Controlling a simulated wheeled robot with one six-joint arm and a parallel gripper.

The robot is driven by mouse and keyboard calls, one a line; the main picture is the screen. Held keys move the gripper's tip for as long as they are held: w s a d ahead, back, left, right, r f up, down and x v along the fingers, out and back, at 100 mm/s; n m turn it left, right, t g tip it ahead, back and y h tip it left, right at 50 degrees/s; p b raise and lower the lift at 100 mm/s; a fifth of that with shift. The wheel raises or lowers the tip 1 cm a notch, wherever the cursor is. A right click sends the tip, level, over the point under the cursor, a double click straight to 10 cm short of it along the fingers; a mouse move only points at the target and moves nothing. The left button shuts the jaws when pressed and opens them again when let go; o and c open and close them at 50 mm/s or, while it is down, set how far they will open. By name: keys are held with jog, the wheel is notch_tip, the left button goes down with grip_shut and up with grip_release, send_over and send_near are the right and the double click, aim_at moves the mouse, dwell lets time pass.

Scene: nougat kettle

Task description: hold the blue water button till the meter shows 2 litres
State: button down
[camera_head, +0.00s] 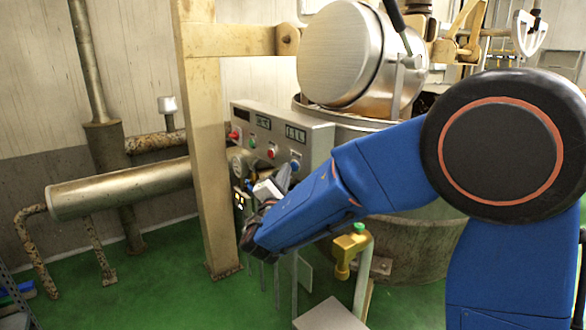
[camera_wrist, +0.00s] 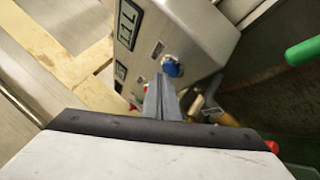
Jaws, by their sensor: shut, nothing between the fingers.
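The blue button (camera_head: 294,165) sits at the right end of the grey control panel (camera_head: 318,141). It also shows in the wrist view (camera_wrist: 172,67). A meter display (camera_head: 296,133) is above it, also seen in the wrist view (camera_wrist: 128,23); I cannot read its figure surely. My gripper (camera_head: 286,178) is shut and empty, pointing at the panel just below the blue button. In the wrist view its fingertips (camera_wrist: 160,80) end beside the button, slightly left and below. I cannot tell whether they touch it.
Red (camera_head: 271,154) and green (camera_head: 253,143) buttons and a second display (camera_head: 263,122) are on the same panel. A beige post (camera_head: 209,200) stands left of it. The large kettle (camera_head: 410,240) is behind my arm. A yellow valve (camera_head: 346,250) is below.

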jog(key=shift+w+d, duration=0.25)
jog(key=shift+d, duration=0.15)
dwell(0.8)
jog(key=shift+a, duration=0.15)
dwell(2.2)
jog(key=shift+s+a, duration=0.5)
jog(key=shift+a, duration=0.1)
jog(key=shift+a, duration=0.1)
jog(key=s+a, duration=0.1)
jog(key=a, duration=0.1)
jog(key=s+a, duration=0.1)
jog(key=a, duration=0.1)
jog(key=shift+s, duration=0.4)
